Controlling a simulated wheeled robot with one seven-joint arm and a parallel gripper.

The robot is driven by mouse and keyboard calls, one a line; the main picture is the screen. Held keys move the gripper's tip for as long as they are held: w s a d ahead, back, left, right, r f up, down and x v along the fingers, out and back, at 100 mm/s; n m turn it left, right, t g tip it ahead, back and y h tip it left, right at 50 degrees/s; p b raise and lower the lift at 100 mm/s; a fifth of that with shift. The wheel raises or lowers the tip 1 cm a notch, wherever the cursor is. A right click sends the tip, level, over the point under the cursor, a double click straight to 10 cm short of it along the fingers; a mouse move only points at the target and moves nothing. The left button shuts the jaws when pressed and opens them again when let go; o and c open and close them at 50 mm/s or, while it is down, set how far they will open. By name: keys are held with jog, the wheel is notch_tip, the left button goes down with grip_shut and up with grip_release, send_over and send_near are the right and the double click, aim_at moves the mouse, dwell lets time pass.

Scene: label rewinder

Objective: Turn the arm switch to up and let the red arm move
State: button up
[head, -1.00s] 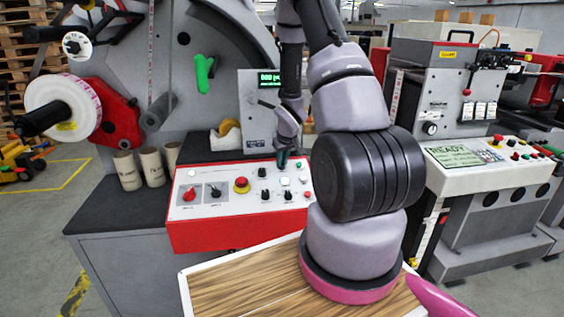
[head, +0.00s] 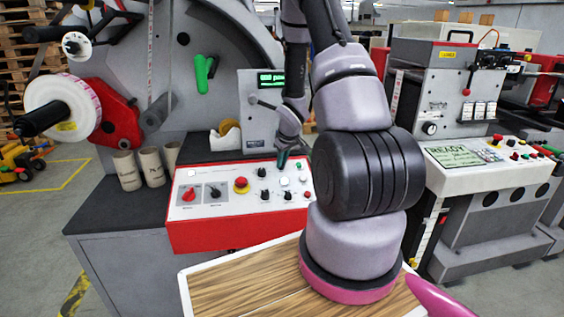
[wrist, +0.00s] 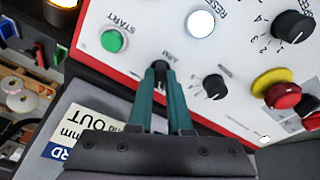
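The arm switch (wrist: 159,66) is a small black knob under the label ARM on the white-topped control panel (head: 225,207). My gripper (wrist: 160,76) has two teal fingers, with one tip on each side of the knob and no clear gap beside it. In the head view, my gripper (head: 283,158) reaches down to the panel's back right part, and its fingers hide the switch there. The red arm (head: 118,118) is at the left of the machine, next to the white label roll (head: 72,105).
Beside the switch in the wrist view are a green start button (wrist: 114,40), a white reset button (wrist: 200,24), black dials (wrist: 214,87) and a red emergency stop (wrist: 283,95). A grey display box (head: 260,125) stands behind the panel. Cardboard cores (head: 127,170) stand at left.

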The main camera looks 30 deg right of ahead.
jog(key=o, duration=0.4)
jog(key=shift+c, duration=0.2)
jog(key=shift+r, duration=0.1)
jog(key=v, duration=1)
jog(key=shift+s+r, duration=0.15)
jog(key=shift+r, duration=0.25)
jog(key=s+a+r+m+t, duration=0.1)
jog(key=s+a+r+m, duration=0.4)
jog(key=r, duration=0.7)
jog(key=s+a+r+m+t, duration=0.1)
jog(key=s+a+r, duration=0.3)
jog(key=s+r, duration=0.6)
jog(key=s+a+r+m+y, duration=0.1)
jog(key=s+a+r+y, duration=0.1)
jog(key=s+a+r, duration=0.4)
jog(key=shift+s+r+y, duration=0.3)
jog(key=shift+s+r, duration=0.4)
jog(key=shift+s, duration=0.05)
